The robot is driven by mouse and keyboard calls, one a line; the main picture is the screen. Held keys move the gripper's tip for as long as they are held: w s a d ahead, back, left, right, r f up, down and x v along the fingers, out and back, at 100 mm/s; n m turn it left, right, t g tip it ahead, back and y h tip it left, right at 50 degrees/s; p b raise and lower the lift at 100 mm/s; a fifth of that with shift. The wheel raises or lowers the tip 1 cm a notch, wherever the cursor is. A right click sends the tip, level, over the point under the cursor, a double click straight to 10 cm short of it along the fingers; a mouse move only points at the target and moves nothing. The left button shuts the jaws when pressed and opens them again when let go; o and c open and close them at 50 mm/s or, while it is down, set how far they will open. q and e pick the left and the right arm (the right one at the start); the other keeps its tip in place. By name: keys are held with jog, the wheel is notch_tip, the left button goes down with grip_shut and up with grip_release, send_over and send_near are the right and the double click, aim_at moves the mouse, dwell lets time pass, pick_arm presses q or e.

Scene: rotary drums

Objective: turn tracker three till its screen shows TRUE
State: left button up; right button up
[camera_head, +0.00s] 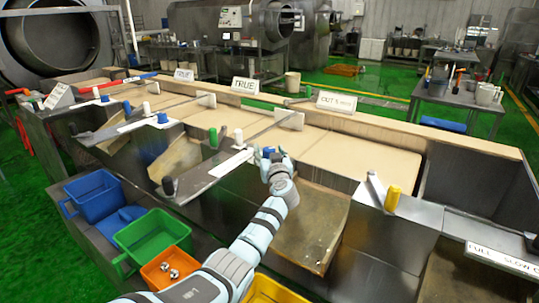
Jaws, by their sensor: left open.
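Small screens stand along the bench's back rail. Two read TRUE, one at left (184,74) and one nearer the middle (243,86). The screen to their right (337,101) starts with OUT; the rest is too small to read. Which is tracker three's is not clear. Below them stand a green knob (213,137), a white knob (239,137) and a yellow knob (392,198). My left gripper (271,156) is open, right of the white knob. Something blue shows at its fingertips; I cannot tell whether it is a knob. My right gripper is not in view.
A blue bin (95,196), a green bin (150,240) and an orange bin (165,268) with metal balls stand at lower left. A black knob (168,185) stands at the bench front. Tan panels (360,158) slope across the bench.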

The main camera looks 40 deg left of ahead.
pick_arm(q)
jog(key=shift+a+r, duration=0.15)
jog(key=shift+a, duration=0.05)
jog(key=shift+w, duration=0.1)
jog(key=c, duration=1.2)
jog(key=shift+m+t+h+p, duration=1.4)
jog(key=shift+m+t+h, duration=0.2)
jog(key=shift+t+h, duration=0.15)
jog(key=m+t+h+p, duration=0.1)
jog(key=m+h+p, duration=0.1)
jog(key=h, duration=0.1)
jog(key=shift+t, duration=0.25)
jog(key=shift+d+m+h+p, duration=0.1)
jog(key=shift+m+h+p, duration=0.25)
jog(key=shift+p, duration=0.1)
